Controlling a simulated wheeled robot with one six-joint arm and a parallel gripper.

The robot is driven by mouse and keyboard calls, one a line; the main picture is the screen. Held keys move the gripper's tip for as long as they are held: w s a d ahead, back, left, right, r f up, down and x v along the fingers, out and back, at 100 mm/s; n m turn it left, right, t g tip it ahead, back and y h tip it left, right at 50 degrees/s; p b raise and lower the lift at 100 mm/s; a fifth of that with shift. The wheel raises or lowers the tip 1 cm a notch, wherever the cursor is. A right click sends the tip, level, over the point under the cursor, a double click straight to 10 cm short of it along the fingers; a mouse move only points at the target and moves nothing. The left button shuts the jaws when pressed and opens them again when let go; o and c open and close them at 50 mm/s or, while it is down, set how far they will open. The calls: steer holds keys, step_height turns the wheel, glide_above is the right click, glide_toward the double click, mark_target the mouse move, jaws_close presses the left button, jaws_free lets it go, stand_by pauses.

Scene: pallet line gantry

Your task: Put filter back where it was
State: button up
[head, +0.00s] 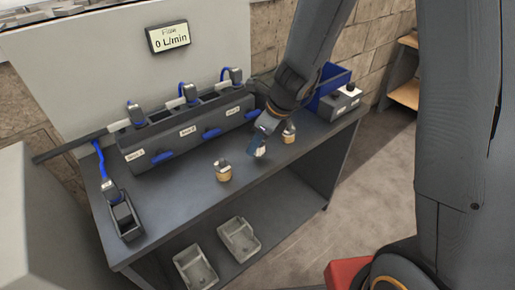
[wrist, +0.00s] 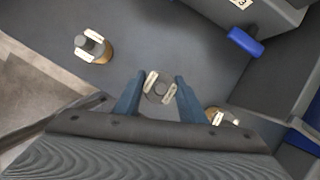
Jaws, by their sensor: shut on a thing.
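My gripper (head: 259,141) reaches down over the bench. In the wrist view its blue fingers (wrist: 158,92) stand on either side of a filter (wrist: 160,80), shut on it; the filter has a grey top and pale labels. Whether it touches the bench I cannot tell. A second similar filter with a tan base (head: 223,171) stands to the left in the head view and upper left in the wrist view (wrist: 93,46). A third (head: 289,132) stands to the right, partly hidden in the wrist view (wrist: 224,117). A dark housing (head: 190,135) has labelled bays and blue handles.
A display (head: 168,37) reads 0 L/min. A small dark holder (head: 127,218) with a blue hose sits at the bench's left end. A blue bin (head: 330,82) and a grey box (head: 341,103) stand at the right end. Two grey trays (head: 240,240) lie on the lower shelf.

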steer(key=shift+f, duration=0.95)
steer(key=shift+d+f+b, duration=0.1)
steer(key=shift+b, duration=0.2)
steer(key=o, duration=1.1)
steer(key=shift+o, duration=0.2)
